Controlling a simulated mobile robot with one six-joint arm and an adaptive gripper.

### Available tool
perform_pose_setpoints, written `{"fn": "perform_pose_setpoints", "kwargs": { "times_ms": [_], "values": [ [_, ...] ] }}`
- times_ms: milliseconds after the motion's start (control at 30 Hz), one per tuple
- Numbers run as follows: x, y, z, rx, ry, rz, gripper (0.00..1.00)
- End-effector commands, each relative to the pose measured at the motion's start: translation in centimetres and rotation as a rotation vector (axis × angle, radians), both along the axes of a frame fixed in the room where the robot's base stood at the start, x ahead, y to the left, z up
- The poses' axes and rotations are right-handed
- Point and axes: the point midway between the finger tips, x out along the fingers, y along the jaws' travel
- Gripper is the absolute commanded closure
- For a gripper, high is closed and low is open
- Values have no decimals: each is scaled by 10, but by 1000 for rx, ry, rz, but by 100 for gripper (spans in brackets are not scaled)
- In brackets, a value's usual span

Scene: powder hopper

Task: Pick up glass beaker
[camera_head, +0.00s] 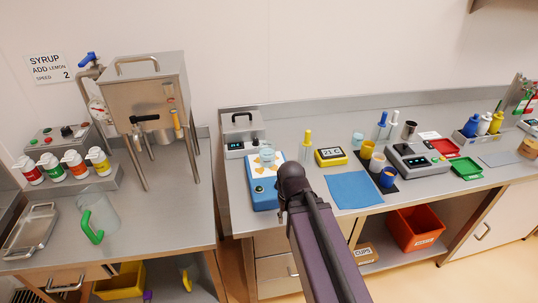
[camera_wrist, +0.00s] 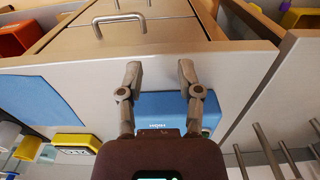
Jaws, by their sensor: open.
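Another small clear vessel (camera_head: 357,140) stands farther right, behind the yellow timer. My gripper (camera_wrist: 160,70) is open and empty in the wrist view, its two fingers apart. The blue device (camera_wrist: 165,104) shows between and beyond the fingers there, near the bench's front edge. In the head view my arm hides the gripper fingers.
A yellow timer (camera_head: 330,156), a blue cloth (camera_head: 353,190) and a dropper bottle (camera_head: 306,145) are right of the blue device. A grey box (camera_head: 242,135) stands behind it. The steel hopper (camera_head: 147,95) is on the left bench, with a green-handled jug (camera_head: 99,215).

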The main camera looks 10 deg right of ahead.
Motion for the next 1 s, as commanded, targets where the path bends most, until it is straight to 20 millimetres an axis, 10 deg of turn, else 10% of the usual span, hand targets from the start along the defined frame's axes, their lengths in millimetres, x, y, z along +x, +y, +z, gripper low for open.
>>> {"fn": "perform_pose_setpoints", "kwargs": {
  "times_ms": [533, 1000],
  "values": [
    [21, 2, 2, -79, 3, 138, 54],
    [136, 25, 34, -552, 156, 905, 54]
  ]
}}
